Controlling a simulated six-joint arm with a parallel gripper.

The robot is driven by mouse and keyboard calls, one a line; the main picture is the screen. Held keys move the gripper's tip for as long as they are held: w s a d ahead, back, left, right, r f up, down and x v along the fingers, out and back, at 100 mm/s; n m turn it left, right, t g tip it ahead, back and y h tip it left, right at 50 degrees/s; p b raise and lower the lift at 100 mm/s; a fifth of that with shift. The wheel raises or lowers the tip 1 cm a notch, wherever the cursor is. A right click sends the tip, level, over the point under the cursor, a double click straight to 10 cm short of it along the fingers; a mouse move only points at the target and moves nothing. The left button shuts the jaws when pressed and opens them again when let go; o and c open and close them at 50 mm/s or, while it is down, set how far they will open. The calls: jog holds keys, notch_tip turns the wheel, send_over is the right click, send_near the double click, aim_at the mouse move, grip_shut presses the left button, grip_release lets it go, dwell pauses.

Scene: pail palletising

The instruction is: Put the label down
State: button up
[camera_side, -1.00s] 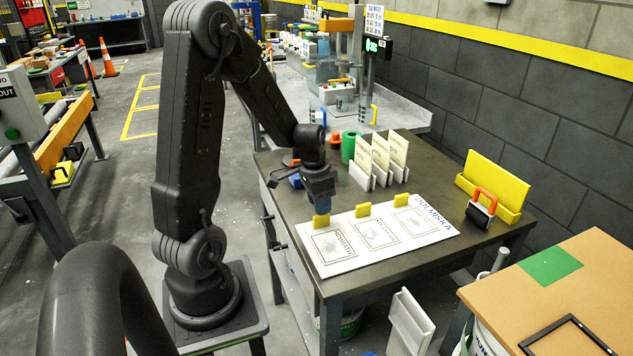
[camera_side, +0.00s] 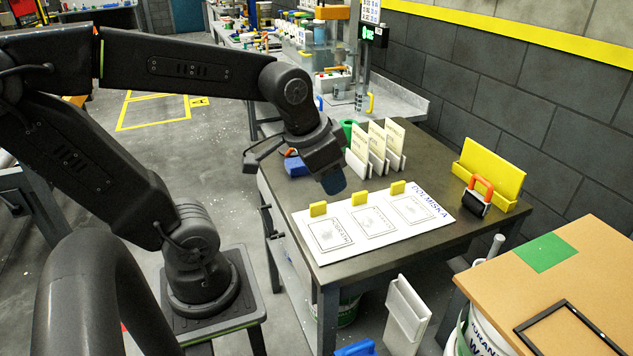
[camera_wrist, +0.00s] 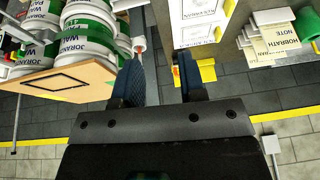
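The middle label (camera_side: 372,221) and right label (camera_side: 413,208) have similar tabs. My gripper (camera_side: 334,182) is above the table's far left part, tilted and clear of the board. In the wrist view my gripper (camera_wrist: 159,88) has its two blue fingers apart with nothing held between them. Part of the board (camera_wrist: 200,30) shows beyond the fingers.
Upright cards (camera_side: 378,148) stand in white holders behind the board, with a blue object (camera_side: 295,166) to their left. A yellow holder (camera_side: 490,172) and an orange-handled roller (camera_side: 480,196) are at right. A brown tabletop (camera_side: 570,270) with a black frame (camera_side: 572,333) is nearer.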

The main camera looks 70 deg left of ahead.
jog(key=shift+t+h, duration=0.3)
jog(key=shift+t, duration=0.2)
jog(key=s+d, duration=0.1)
jog(key=d, duration=0.1)
jog(key=s+d+r, duration=0.1)
jog(key=s, duration=0.1)
jog(key=shift+s+d+r, duration=0.1)
jog(key=shift+s+d, duration=0.15)
jog(key=shift+d, duration=0.1)
